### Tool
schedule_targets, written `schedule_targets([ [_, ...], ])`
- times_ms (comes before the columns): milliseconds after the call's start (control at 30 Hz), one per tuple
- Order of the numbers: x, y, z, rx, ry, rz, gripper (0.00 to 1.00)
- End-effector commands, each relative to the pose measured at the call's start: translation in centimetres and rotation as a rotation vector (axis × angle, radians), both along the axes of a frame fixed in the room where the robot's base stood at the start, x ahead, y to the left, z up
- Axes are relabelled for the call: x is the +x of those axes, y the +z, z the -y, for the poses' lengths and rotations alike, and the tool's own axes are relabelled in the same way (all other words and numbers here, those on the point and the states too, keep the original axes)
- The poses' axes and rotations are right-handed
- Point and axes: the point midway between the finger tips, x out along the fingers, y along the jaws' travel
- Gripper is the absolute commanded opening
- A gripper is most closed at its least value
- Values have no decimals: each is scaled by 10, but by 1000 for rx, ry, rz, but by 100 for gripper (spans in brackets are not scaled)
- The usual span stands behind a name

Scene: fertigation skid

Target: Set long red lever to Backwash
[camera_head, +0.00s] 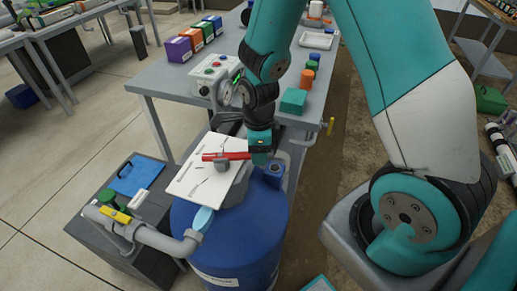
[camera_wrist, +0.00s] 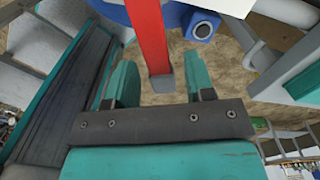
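The long red lever (camera_head: 226,156) sits on a grey hub on a white labelled plate (camera_head: 190,184) above a blue tank. Its free end points right, toward my gripper. The plate's lettering is too small to read, so I cannot tell which label is Backwash. In the wrist view the red lever (camera_wrist: 150,38) comes down from the top, and its grey end shows between my two teal fingers. My gripper (camera_wrist: 160,82) is open, with a gap on each side of the lever. In the head view my gripper (camera_head: 261,158) is at the lever's free end, its fingertips partly hidden.
The blue tank (camera_head: 240,240) stands below the plate. A grey pipe (camera_head: 155,237) with a yellow handle (camera_head: 115,215) runs at left by a dark box. A grey bench (camera_head: 172,85) behind holds a gauge box, coloured boxes and a teal block (camera_head: 293,101).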

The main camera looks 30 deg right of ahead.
Motion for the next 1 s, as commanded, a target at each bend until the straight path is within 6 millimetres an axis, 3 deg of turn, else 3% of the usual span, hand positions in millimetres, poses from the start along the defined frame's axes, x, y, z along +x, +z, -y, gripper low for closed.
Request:
schedule_targets([
  [233, 0, 1, 0, -2, 0, -1, 49],
  [367, 0, 13, 0, -1, 0, 0, 49],
  [800, 0, 119, 1, -1, 0, 5, 49],
  [1000, 0, 156, 1, 0, 0, 2, 49],
])
